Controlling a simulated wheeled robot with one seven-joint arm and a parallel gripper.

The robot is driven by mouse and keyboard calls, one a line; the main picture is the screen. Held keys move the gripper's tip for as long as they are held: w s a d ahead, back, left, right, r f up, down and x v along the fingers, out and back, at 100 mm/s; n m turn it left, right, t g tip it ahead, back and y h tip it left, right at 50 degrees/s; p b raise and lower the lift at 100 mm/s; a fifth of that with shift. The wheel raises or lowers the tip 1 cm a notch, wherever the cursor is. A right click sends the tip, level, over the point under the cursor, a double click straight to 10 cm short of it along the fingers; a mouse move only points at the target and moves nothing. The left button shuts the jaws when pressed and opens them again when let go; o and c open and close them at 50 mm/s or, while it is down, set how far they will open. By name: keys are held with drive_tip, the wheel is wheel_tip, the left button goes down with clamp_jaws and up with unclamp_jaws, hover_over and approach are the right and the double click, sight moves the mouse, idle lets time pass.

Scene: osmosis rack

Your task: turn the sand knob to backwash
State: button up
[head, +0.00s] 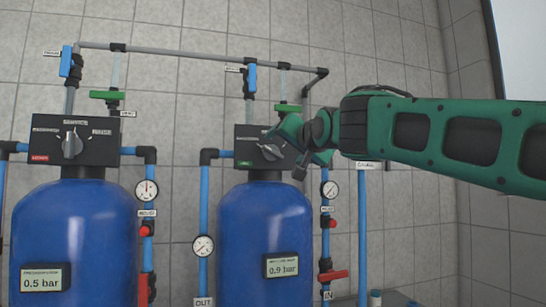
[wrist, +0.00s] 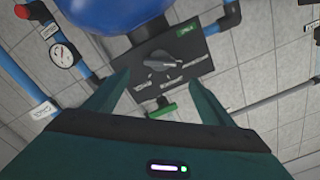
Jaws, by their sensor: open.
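Two black control boxes each carry a grey knob and small white labels. The right box (head: 246,137) has a green tag, and its knob (head: 268,151) sits slanted, partly behind my gripper (head: 297,146). The left box (head: 40,126) has a red tag, and its knob (head: 72,142) stands roughly upright. I cannot read which tag says sand. In the wrist view the green-tagged box (wrist: 203,58) and its knob (wrist: 153,61) lie just beyond my open gripper (wrist: 160,82). The fingers are spread either side, apart from the knob, with nothing between them.
Blue tanks (head: 74,240) and (head: 265,235) stand below the boxes. Grey and blue pipes, gauges (head: 203,246), a green valve handle (head: 107,95) and a red valve handle (head: 333,275) surround them. The tiled wall is behind. Space right of the pipes is mostly clear.

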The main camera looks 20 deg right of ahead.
sight(275, 151)
drive_tip(key=shift+m, duration=0.5)
drive_tip(key=w, duration=1)
drive_tip(key=shift+w, duration=0.25)
drive_tip(key=c, duration=1.1)
drive_tip(key=shift+n, duration=1)
drive_tip(key=o, duration=1.1)
